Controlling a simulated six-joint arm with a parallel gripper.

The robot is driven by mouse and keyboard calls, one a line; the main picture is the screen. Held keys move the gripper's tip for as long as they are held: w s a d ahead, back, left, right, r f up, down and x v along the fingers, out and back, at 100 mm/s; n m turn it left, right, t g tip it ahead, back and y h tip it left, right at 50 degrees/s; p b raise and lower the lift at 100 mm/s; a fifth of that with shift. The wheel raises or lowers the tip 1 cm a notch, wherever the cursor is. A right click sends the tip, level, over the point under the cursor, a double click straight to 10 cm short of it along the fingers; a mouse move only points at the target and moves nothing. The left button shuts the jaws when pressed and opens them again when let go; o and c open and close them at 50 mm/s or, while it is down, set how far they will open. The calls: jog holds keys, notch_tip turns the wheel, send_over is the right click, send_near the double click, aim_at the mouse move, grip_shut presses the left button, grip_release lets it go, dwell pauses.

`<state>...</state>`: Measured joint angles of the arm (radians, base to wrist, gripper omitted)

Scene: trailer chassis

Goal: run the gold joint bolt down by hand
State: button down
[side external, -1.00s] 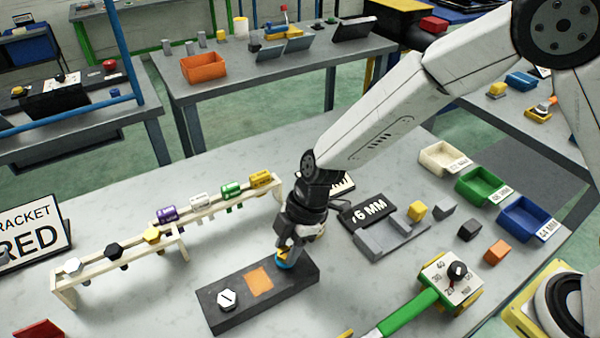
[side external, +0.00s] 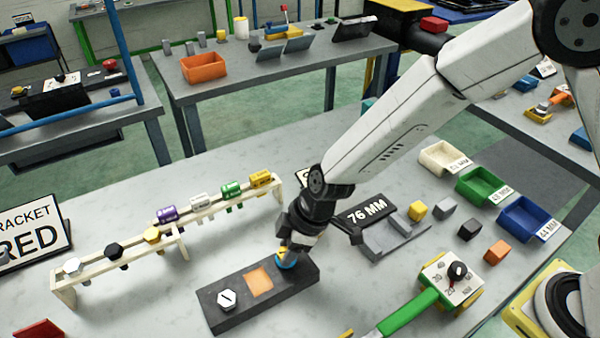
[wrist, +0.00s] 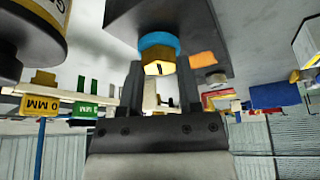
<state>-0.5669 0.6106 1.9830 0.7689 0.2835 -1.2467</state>
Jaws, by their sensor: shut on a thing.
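A gold hex bolt (wrist: 159,64) with a blue ring (wrist: 159,42) behind its head is at one end of a dark grey block (side external: 240,313). It lies between the two fingers of my gripper (wrist: 161,76), which is shut on it. In the side view, my gripper (side external: 287,252) comes down on the right end of the block and hides most of the bolt; a blue edge of the ring (side external: 287,264) shows. A silver hex bolt (side external: 227,299) with a dark mark sits at the block's left end, and an orange square (side external: 259,282) lies between.
A wooden rack (side external: 115,262) with several bolts and coloured sockets stands left of the block. A grey stepped fixture (side external: 385,244) and a 76 MM sign (side external: 367,212) are at right. A green-handled wrench (side external: 410,312) lies in front. Coloured bins (side external: 486,184) stand further right.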

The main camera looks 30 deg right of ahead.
jog(key=shift+w+a+r+m+t+h, duration=0.1)
jog(key=shift+m+t+h, duration=0.2)
jog(key=shift+m, duration=0.75)
jog(key=shift+r+m+t+h, duration=0.15)
jog(key=shift+m+t, duration=0.25)
jog(key=shift+m, duration=0.65)
jog(key=shift+c, duration=1.4)
grip_release()
jog(key=shift+f, duration=0.1)
jog(key=v, duration=0.8)
jog(key=shift+f, duration=0.15)
